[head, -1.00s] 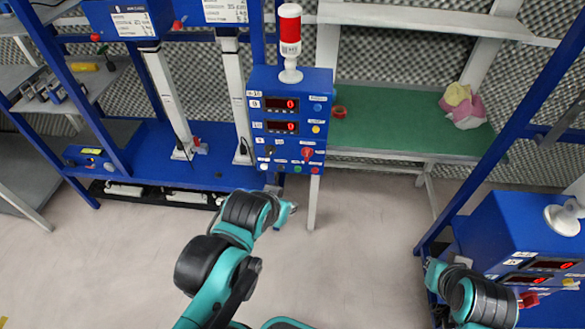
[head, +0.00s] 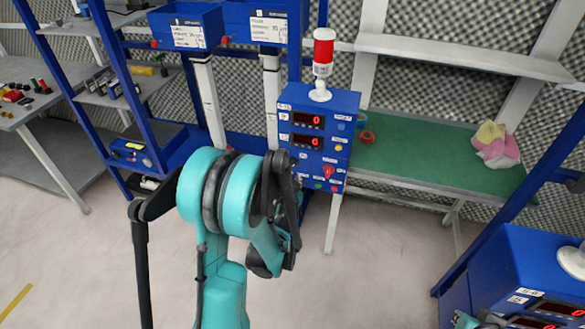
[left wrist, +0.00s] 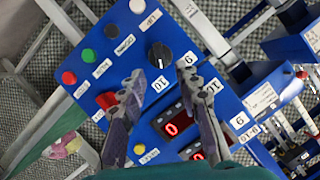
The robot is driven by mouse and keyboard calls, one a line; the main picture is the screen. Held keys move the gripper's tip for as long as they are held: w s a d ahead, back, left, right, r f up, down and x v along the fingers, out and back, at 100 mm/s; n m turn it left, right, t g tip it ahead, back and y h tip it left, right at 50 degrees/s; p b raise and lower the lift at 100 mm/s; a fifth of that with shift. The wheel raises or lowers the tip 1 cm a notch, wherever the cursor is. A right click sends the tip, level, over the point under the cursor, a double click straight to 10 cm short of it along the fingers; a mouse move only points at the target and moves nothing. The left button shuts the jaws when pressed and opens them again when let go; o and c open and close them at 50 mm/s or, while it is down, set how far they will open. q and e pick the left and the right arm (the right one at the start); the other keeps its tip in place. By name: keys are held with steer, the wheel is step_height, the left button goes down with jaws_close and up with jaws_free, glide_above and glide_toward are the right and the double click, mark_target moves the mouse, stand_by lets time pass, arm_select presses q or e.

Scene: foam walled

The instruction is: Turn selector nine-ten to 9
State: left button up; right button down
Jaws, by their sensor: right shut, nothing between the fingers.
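The selector (left wrist: 160,55) is a black round knob on the blue control box in the left wrist view. A pale mark on it seems to face the label 10 (left wrist: 160,84); another label (left wrist: 150,20) lies on its opposite side, too small to read surely. My left gripper (left wrist: 158,84) is open, its two fingers spread short of the knob, with nothing between them. My right gripper (head: 463,319) is shut and empty at the lower right edge.
The box has a red rotary switch (left wrist: 107,100), several buttons, two red displays showing 0 and a red-white lamp (head: 323,60). A green bench (head: 420,155) stands right of it. Another blue box (head: 540,255) is near my right arm. Open floor lies in front.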

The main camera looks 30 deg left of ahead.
mark_target(293, 166)
arm_select(q)
steer(key=b+x, duration=0.1)
steer(key=x, duration=0.4)
steer(key=shift+w+a+f, duration=0.15)
steer(key=shift+w, duration=0.05)
steer(key=shift+w+a+f+b, duration=0.15)
steer(key=shift+w+a+b, duration=0.2)
steer(key=shift+w, duration=0.3)
jaws_close()
